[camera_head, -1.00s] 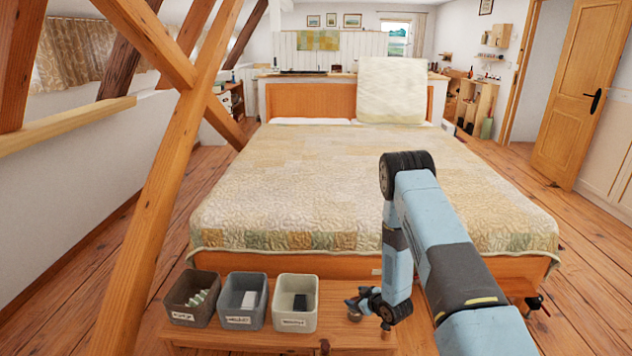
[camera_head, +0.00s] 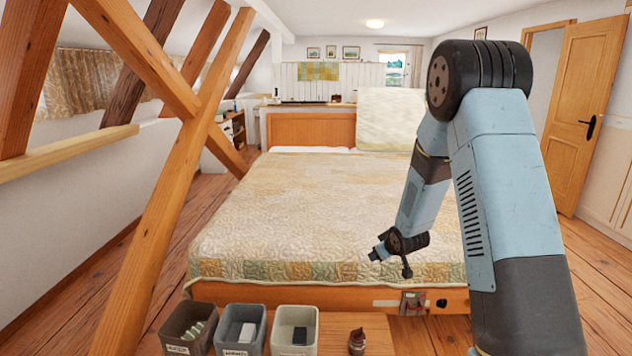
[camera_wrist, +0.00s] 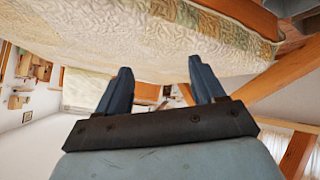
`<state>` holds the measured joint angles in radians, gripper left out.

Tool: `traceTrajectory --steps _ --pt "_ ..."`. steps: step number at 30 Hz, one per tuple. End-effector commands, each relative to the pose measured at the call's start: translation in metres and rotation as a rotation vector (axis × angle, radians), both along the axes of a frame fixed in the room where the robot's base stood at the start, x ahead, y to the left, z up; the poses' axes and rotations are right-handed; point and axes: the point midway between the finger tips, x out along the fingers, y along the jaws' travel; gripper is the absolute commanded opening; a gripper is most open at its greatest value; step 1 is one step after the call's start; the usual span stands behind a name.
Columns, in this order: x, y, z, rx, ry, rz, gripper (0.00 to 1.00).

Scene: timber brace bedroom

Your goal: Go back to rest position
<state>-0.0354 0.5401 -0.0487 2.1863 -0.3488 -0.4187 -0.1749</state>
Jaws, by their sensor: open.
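My gripper (camera_head: 390,258) is small in the head view, up in front of the bed's foot end and clear of the bench. In the wrist view my gripper (camera_wrist: 163,85) is open, its two dark fingers apart with nothing between them. The arm is bent, with its elbow raised high on the right of the head view. It hides part of the bed's right side.
A wooden bench (camera_head: 345,325) holds a brown bin (camera_head: 170,347), a blue-grey bin (camera_head: 226,347) and a pale bin (camera_head: 280,349), plus a small brown object (camera_head: 357,342). The quilted bed (camera_head: 300,215) stands behind. A timber brace (camera_head: 160,205) crosses at left.

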Motion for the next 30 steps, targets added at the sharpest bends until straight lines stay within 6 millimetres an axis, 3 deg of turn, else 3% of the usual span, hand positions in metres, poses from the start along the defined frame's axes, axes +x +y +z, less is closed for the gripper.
traceTrajectory --steps 3,15,30 --pt "-0.012 -0.006 0.039 -0.002 0.01 -0.041 0.68" --pt "-0.076 -0.024 0.144 0.013 0.075 -0.178 0.68" --pt "-0.194 -0.034 0.24 0.072 0.164 -0.326 0.68"
